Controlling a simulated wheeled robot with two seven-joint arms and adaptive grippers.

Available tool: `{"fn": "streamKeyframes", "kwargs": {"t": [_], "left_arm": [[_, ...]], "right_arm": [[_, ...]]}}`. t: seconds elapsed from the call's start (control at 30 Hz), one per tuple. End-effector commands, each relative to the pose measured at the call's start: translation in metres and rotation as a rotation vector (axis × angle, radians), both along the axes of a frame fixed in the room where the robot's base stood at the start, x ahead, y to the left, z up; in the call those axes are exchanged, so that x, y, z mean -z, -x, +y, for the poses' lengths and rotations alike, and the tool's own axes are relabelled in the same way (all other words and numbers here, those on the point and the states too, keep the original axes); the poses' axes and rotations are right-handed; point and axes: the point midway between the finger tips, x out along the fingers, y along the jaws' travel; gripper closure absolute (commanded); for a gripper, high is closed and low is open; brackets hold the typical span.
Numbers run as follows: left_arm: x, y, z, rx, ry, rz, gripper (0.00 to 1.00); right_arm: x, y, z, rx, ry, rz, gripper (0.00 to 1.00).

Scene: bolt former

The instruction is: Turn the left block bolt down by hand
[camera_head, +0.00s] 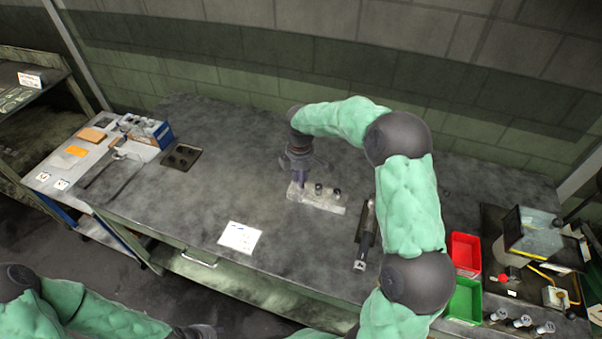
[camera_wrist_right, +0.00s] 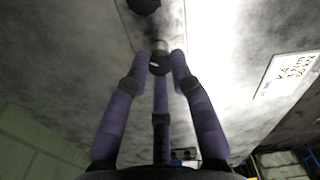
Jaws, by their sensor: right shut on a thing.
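A pale metal block (camera_head: 325,204) lies on the grey bench. Two dark-headed bolts, a middle one (camera_head: 318,188) and a right one (camera_head: 337,194), stand upright on it. My right gripper (camera_head: 297,184) points down at the block's left end, and its fingers hide the left bolt in the head view. In the right wrist view the purple fingers (camera_wrist_right: 160,75) are shut around the left bolt's black head (camera_wrist_right: 159,64). Another dark bolt head (camera_wrist_right: 144,4) shows at that view's top edge. Of my left arm only links show at the bottom left; its fingers are out of frame.
A long dark tool (camera_head: 366,240) lies right of the block. A white printed sheet (camera_head: 239,237) lies in front. A red bin (camera_head: 465,253) and a green bin (camera_head: 464,300) stand at the right. The bench left of the block is clear up to a dark tray (camera_head: 181,156).

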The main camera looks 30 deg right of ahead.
Motion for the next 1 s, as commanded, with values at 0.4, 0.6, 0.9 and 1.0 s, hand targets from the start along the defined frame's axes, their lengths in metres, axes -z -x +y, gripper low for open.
{"fn": "streamKeyframes", "kwargs": {"t": [0.4,0.6,0.9,1.0], "left_arm": [[-0.018,0.0,0.0,0.0,0.0,0.0,0.6],[-0.023,0.0,0.0,0.0,0.0,0.0,0.6],[-0.027,0.0,0.0,0.0,0.0,0.0,0.6],[-0.028,0.0,0.0,0.0,0.0,0.0,0.6]], "right_arm": [[0.001,-0.001,0.004,0.391,-0.007,0.005,1.0],[0.001,-0.002,0.004,0.581,-0.006,0.004,1.0],[0.001,-0.003,0.002,0.867,-0.006,0.001,1.0],[0.001,-0.004,0.001,0.962,-0.007,-0.001,1.0]]}}
